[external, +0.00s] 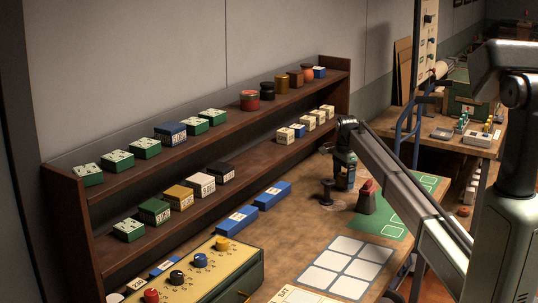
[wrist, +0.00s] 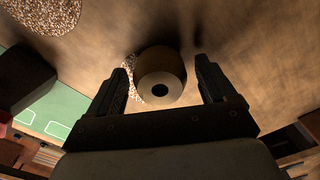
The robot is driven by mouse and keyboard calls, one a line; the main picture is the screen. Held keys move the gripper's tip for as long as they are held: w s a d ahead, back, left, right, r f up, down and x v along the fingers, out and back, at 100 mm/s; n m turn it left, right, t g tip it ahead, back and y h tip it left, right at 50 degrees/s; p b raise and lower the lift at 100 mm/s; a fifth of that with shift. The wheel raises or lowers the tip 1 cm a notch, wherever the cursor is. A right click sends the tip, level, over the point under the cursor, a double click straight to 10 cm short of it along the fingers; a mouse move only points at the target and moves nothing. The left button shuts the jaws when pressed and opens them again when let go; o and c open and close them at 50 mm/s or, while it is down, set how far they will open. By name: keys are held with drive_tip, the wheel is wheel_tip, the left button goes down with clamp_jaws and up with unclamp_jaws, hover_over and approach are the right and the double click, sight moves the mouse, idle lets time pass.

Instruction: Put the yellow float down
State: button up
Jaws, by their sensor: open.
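My gripper (external: 345,178) is low over the wooden table in the external view. In the wrist view my gripper (wrist: 162,72) is open, with a rounded tan-brown piece (wrist: 160,70) with a dark central hole between its fingers. Gaps show on both sides of that piece. I cannot tell for sure whether it is the yellow float. A yellow knob-like piece (external: 222,243) sits on the cream-topped panel box (external: 240,268), beside blue, black and red ones. A dark spool-shaped piece (external: 327,192) stands on the table just left of my gripper.
A dark block with a red top (external: 366,198) stands right of my gripper, by a green mat (external: 385,222). A pale grid of squares (external: 345,266) lies nearer. Blue boxes (external: 272,195) line the shelf (external: 190,121) side. Speckled round patches (wrist: 42,14) show in the wrist view.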

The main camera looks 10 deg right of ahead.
sight(344, 174)
wheel_tip(344, 174, up, 11)
drive_tip(key=shift+r, duration=0.15)
